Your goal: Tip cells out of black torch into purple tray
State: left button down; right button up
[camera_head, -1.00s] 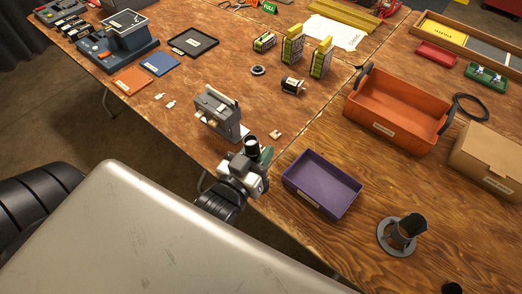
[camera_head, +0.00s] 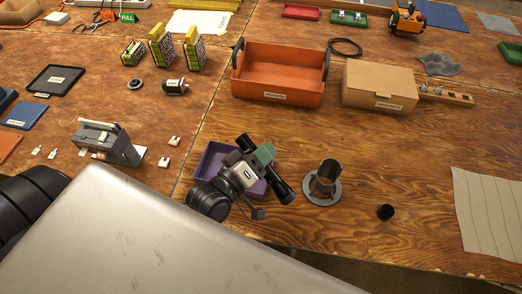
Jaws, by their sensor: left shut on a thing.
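My left gripper (camera_head: 262,165) is shut on the black torch (camera_head: 277,183). The torch is tilted, with one end up to the left and the other down to the right. It is over the right part of the purple tray (camera_head: 207,163) in the picture. The gripper and torch hide much of the tray's inside, and I see no cells there. I cannot tell whether the torch touches the tray. A small black cap (camera_head: 386,212) stands on the table to the right. My right gripper is not in view.
A grey round-based holder (camera_head: 322,185) stands just right of the torch. A grey device (camera_head: 108,143) is to the left. An orange bin (camera_head: 278,77) and a cardboard box (camera_head: 380,86) stand behind. Bare wood lies around the black cap.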

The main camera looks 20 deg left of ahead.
pick_arm(q)
jog(key=f+n+b, duration=0.2)
jog(key=n+b, duration=0.1)
jog(key=f+n+b, duration=0.2)
jog(key=n+b, duration=0.1)
jog(key=n, duration=0.1)
jog(key=f+n+b, duration=0.2)
jog(key=n+b, duration=0.2)
jog(key=shift+s+d+f, duration=0.15)
jog(key=shift+d+f, duration=0.2)
jog(key=n, duration=0.1)
jog(key=n+p, duration=0.2)
jog(key=shift+a+r, duration=0.25)
jog(key=shift+a, duration=0.1)
dwell(0.5)
